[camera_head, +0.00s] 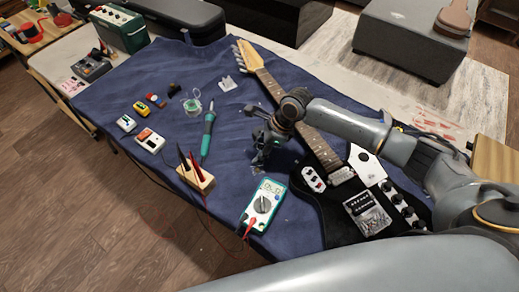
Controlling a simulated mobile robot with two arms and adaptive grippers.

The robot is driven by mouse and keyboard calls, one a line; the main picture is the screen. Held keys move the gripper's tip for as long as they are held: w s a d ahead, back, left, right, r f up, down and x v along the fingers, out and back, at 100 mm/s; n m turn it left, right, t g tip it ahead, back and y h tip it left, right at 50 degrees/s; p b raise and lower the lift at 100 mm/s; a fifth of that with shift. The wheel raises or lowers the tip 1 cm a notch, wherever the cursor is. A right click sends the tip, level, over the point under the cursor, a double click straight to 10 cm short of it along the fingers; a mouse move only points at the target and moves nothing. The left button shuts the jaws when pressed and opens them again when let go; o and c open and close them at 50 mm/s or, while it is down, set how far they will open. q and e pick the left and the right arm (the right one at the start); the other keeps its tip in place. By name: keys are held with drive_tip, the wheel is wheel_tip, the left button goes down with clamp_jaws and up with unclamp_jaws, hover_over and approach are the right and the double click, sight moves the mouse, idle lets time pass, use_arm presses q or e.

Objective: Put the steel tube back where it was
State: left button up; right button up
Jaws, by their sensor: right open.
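My right gripper (260,152) is over the middle of the blue cloth (225,95), pointing down, left of the electric guitar's neck (305,122). It is open. Something small and pale (256,169) shows by its fingertips, too small to tell what it is. I cannot make out a steel tube for certain; the gripper and wrist may hide it. My left gripper is not in view.
A multimeter (264,203) lies just in front of the gripper. A wooden block (195,178) with probes and a green soldering iron (208,135) are to its left. Small pedals and a solder spool (192,104) lie farther left. The guitar body (335,215) fills the right.

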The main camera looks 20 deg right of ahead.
drive_tip(key=v, duration=1.2)
drive_tip(key=shift+s+a, duration=0.1)
drive_tip(key=shift+s, duration=0.05)
